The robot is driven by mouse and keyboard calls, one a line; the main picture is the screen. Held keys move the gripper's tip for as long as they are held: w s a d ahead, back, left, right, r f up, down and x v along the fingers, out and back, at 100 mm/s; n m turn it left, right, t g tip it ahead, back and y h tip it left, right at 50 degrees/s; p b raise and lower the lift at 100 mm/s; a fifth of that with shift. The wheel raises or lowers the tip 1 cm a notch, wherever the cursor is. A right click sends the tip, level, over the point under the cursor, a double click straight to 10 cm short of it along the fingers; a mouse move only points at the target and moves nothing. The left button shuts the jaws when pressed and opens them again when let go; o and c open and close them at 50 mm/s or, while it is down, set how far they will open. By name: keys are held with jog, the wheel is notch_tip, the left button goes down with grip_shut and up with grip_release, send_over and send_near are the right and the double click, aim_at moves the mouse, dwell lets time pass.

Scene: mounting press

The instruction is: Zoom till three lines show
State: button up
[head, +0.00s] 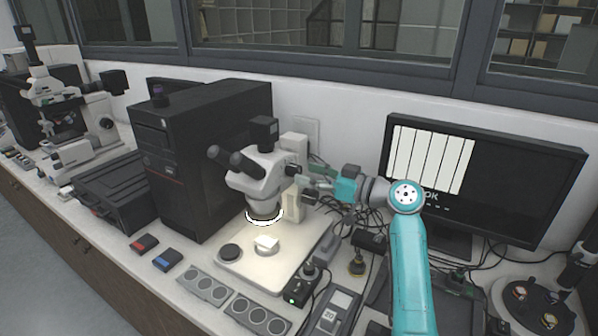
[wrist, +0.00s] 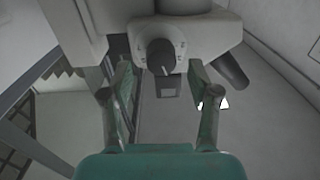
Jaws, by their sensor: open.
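The white stereo microscope (head: 262,176) stands on its lit base, with a bright ring light under its head. Its dark zoom knob (wrist: 160,57) shows a pale pointer mark in the wrist view. My gripper (wrist: 160,95) is open, its two fingers to either side of the knob's line and apart from it; I cannot tell how far short of the knob the tips are. In the head view my gripper (head: 308,182) is at the microscope's right side. The monitor (head: 510,180) shows a white panel (head: 432,158) with several dark vertical lines and "OK" text, partly behind my arm.
A pale sample block (head: 266,243) sits on the microscope base (head: 285,268). A black computer tower (head: 205,150) stands close on the left. Cables and small devices crowd the bench below my arm. Red and blue pieces lie at the front.

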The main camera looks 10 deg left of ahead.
aim_at(300, 172)
jog(key=shift+x, duration=1.7)
jog(key=c, duration=1.2)
